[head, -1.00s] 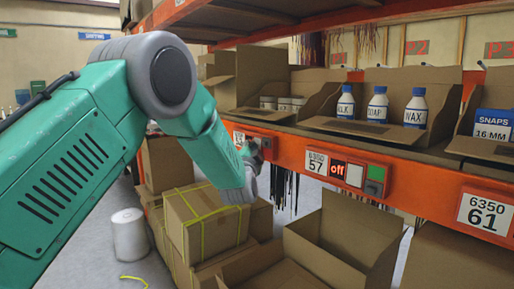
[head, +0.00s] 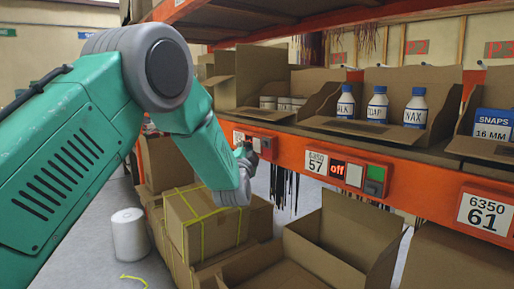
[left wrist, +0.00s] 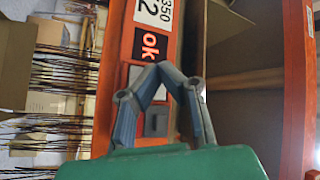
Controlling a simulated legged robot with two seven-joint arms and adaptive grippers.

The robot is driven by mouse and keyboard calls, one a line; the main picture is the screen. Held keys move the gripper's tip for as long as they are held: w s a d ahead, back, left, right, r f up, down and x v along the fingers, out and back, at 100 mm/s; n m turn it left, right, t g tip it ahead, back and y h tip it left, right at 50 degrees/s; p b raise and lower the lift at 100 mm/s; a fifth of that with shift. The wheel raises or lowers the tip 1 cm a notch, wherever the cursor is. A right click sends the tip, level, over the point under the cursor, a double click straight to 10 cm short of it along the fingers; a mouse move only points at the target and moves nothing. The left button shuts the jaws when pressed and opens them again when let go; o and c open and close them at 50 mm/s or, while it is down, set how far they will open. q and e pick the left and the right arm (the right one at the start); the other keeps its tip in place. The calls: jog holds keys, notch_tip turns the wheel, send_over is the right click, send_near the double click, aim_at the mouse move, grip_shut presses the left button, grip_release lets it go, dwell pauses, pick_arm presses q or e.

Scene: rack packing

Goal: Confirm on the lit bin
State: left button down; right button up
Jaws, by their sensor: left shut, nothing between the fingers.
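My left gripper (head: 244,150) is shut with nothing between its fingers, at the far-left control panel (head: 266,146) on the orange rack beam. In the left wrist view, the fingertips (left wrist: 160,66) meet in front of this panel, beside its lit red "ok" display (left wrist: 150,44). The fingers partly cover its buttons; a grey button (left wrist: 155,122) shows between them. I cannot tell whether the tips touch the panel. Its label (left wrist: 154,12) is cut off, showing "350" and "2". Another panel, labelled 6350 57, has a display (head: 338,169) reading "off". My right gripper is not in view.
Cardboard bins on the shelf hold white bottles with blue caps (head: 377,108) and a blue SNAPS box (head: 492,124). An open carton (head: 335,235) and a yellow-strapped carton (head: 205,222) stand below the beam. A white roll (head: 129,234) stands on the floor.

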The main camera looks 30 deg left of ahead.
pick_arm(q)
jog(key=shift+s+a, duration=0.35)
jog(key=shift+s, duration=0.4)
jog(key=shift+s+a, duration=0.3)
jog(key=shift+s, duration=0.5)
jog(key=shift+s+a, duration=0.35)
jog(key=shift+s, duration=0.4)
jog(key=s+d+f+n+g+h+b, duration=0.1)
jog(key=s+d+f+g+h, duration=0.2)
jog(key=f, duration=0.9)
jog(key=s+d+f+g+b, duration=0.1)
jog(key=s+d+f+g, duration=0.1)
jog(key=s+f, duration=0.65)
jog(key=s+d+f+n+g+h+b, duration=0.1)
jog(key=s+d+f+g+h+b, duration=0.15)
jog(key=f, duration=1.15)
jog(key=s+d+f+n+g, duration=0.1)
jog(key=s+d+f+g, duration=0.1)
jog(key=s+f, duration=0.4)
jog(key=s+d+f+n+g+h+b, duration=0.1)
jog(key=s+f+g, duration=0.4)
jog(key=s, duration=1)
jog(key=s+d+f+n+g+h+b, duration=0.1)
jog(key=s+d+f+g, duration=0.3)
jog(key=s+f, duration=0.4)
jog(key=s+d+n, duration=0.1)
jog(key=s, duration=0.2)
jog(key=shift+s+n, duration=0.3)
jog(key=shift+w, duration=0.15)
